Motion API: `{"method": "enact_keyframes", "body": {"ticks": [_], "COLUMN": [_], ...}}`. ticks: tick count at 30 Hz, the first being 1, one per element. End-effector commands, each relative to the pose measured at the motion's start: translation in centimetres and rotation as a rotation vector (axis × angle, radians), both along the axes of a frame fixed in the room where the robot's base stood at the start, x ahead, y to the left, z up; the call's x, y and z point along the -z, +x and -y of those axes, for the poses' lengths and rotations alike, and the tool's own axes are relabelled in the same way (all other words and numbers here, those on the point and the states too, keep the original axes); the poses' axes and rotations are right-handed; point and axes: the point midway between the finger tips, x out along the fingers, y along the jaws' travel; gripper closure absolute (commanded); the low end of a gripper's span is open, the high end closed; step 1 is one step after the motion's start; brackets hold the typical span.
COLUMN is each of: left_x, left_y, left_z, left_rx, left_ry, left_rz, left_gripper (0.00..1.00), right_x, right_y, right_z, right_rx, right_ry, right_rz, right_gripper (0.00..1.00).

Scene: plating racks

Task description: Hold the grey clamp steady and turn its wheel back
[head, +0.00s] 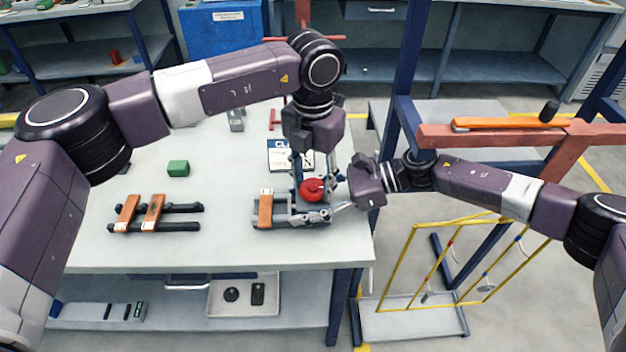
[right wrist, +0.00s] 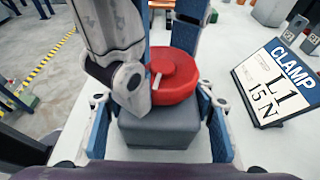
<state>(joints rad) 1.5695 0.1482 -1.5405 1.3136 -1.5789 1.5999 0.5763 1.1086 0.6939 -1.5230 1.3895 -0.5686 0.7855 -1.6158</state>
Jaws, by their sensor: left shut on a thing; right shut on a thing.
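The grey clamp (right wrist: 165,133) is a small block on the table with a round red wheel (head: 311,189) on top. The wheel also shows in the right wrist view (right wrist: 174,76), with a pale mark on it. My left gripper (head: 314,182) reaches down from above, its fingers shut on opposite sides of the wheel. One of its fingers hides part of the wheel in the right wrist view. My right gripper (right wrist: 163,136) comes in from the right in the head view. Its blue-padded fingers are shut on the sides of the grey block, below the wheel.
A CLAMP sign (right wrist: 283,83) stands behind the clamp. A rack with an orange bar (head: 265,210) is close in front and left. Another rack (head: 153,226) and a green block (head: 178,168) lie farther left. A yellow frame (head: 404,262) stands off the table's right edge.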

Motion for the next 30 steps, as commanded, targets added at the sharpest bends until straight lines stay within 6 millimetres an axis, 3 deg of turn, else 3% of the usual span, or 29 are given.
{"method": "enact_keyframes", "body": {"ticks": [21, 22, 26, 30], "left_x": [-0.18, -0.18, -0.14, -0.08], "left_y": [0.17, 0.17, 0.14, 0.09], "left_z": [0.04, 0.04, 0.03, 0.01], "left_rx": [-0.078, -0.078, -0.078, -0.077], "left_ry": [-0.002, -0.002, -0.002, -0.001], "left_rz": [0.006, 0.006, 0.005, 0.003], "left_gripper": [0.83, 0.57, 0.42, 0.41], "right_x": [0.08, 0.08, 0.08, 0.09], "right_y": [-0.16, -0.17, -0.18, -0.18], "right_z": [-0.06, -0.06, -0.06, -0.06], "right_rx": [-0.003, -0.003, -0.003, -0.004], "right_ry": [0.0, 0.0, 0.0, 0.0], "right_rz": [-0.002, -0.002, -0.002, -0.003], "right_gripper": [0.96, 0.96, 0.96, 0.96]}}
